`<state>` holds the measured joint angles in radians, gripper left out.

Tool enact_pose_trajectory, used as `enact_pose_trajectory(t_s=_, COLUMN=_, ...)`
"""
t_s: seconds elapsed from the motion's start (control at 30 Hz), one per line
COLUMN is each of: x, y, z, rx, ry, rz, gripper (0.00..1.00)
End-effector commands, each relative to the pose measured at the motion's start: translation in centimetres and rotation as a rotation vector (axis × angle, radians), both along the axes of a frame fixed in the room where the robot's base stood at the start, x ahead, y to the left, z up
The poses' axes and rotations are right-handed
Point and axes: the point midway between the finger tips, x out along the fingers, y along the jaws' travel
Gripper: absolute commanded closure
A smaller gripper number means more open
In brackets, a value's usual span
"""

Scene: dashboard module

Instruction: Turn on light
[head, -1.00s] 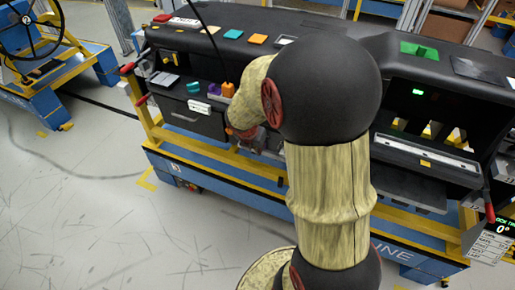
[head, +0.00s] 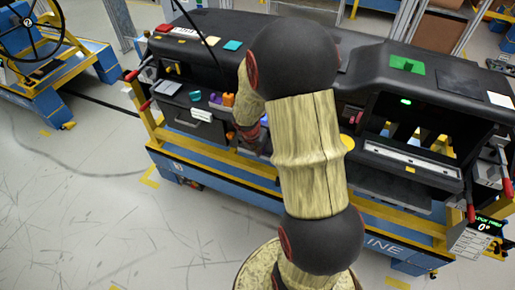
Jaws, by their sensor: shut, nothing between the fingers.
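The black dashboard module (head: 205,75) stands on a blue and yellow wheeled frame across the middle of the head view. A small green lit indicator (head: 405,101) shows on its right part. I cannot tell which control works the light. My arm rises in front of the module and bends over to its middle. The wrist end of my arm is close to the front of the module, right of the small orange object. My gripper's fingers are hidden behind my own arm, so contact with any control cannot be seen.
Small purple and orange objects (head: 228,99) sit above a drawer front (head: 198,121). A green block (head: 407,63) lies on top at the right. Red-handled levers (head: 507,187) stick out at the sides. A steering wheel rig (head: 30,35) stands far left.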

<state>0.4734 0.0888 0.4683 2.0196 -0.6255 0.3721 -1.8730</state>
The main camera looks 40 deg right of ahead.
Motion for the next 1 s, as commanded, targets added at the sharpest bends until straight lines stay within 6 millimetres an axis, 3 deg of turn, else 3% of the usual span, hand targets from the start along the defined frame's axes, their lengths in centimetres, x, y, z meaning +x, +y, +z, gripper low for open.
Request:
enact_pose_trajectory(t_s=0.43, x=0.0, y=0.0, z=1.6, rx=0.0, ry=0.0, rz=0.0, gripper=1.0)
enact_pose_trajectory(t_s=0.83, x=0.0, y=0.0, z=1.6, rx=0.0, ry=0.0, rz=0.0, gripper=1.0)
enact_pose_trajectory(t_s=1.0, x=0.6, y=1.0, z=2.0, rx=0.0, ry=0.0, rz=0.002, gripper=1.0)
